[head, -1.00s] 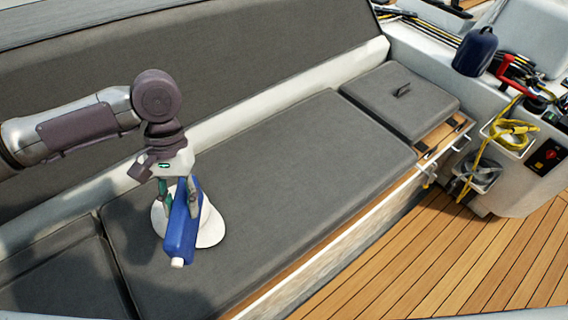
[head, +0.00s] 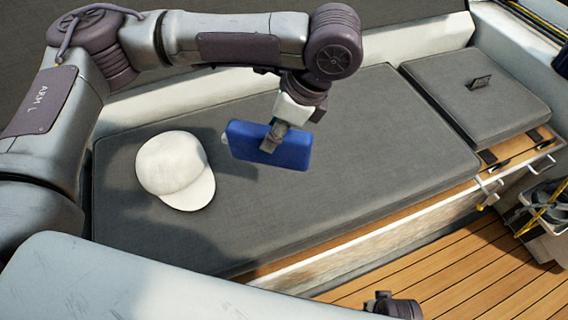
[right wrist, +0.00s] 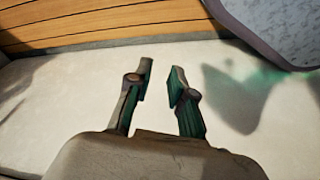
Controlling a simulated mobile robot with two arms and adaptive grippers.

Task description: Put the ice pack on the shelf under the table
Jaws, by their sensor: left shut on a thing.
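The blue ice pack (head: 292,152) is in the head view, a flat slab with a pale cap at its left end. My left gripper (head: 272,138) is shut on it and holds it above the long grey seat cushion. In the right wrist view my right gripper (right wrist: 163,76) is open with nothing between its fingers. It is over a pale surface. I cannot make out the table or the shelf under it in these views.
A white cap (head: 172,165) lies on the long grey cushion (head: 390,150). A smaller grey cushion (head: 470,85) with a tab is at the upper right. Wooden deck (head: 440,270) shows in front of the bench, and a bin with yellow rope (head: 545,215) at the right edge.

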